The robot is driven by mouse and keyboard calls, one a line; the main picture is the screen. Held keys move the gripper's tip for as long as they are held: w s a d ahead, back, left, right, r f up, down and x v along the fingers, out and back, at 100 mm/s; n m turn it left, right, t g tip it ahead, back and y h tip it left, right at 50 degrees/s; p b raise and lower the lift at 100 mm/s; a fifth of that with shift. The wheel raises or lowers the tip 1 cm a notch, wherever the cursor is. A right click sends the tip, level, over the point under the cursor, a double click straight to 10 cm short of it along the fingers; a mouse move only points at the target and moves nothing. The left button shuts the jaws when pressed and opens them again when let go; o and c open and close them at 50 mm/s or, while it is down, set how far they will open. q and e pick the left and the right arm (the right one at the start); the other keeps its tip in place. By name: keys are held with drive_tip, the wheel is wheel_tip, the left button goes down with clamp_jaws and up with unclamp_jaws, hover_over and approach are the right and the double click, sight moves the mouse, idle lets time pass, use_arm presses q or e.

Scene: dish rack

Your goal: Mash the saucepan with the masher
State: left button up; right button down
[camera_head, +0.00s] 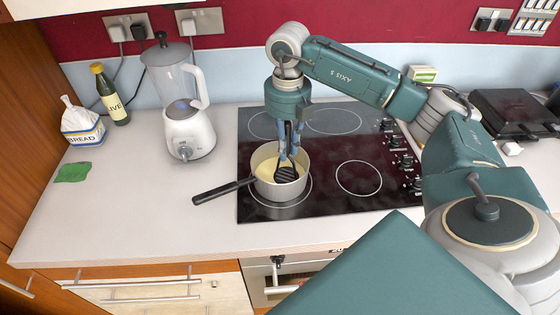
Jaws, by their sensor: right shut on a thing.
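The saucepan (279,190) stands on the front left ring of the black hob, with its black handle pointing left. Pale yellow contents show inside it. The black masher (287,173) is upright, its slotted head inside the pan at the contents. My right gripper (288,150) points straight down above the pan and is shut on the masher's handle. Its fingers partly hide the handle. How deep the masher head sits in the contents is hard to tell. My left gripper is not in view.
The black hob (359,205) has knobs along its right side. A blender (185,120), an olive oil bottle (112,100), a bread bag (82,125) and a green cloth (73,172) are on the left. The counter left of the pan handle is clear.

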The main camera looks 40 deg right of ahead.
drive_tip(key=shift+d+r, duration=0.2)
drive_tip(key=shift+d, duration=0.6)
drive_tip(key=shift+f+b, duration=0.45)
drive_tip(key=shift+f, duration=0.25)
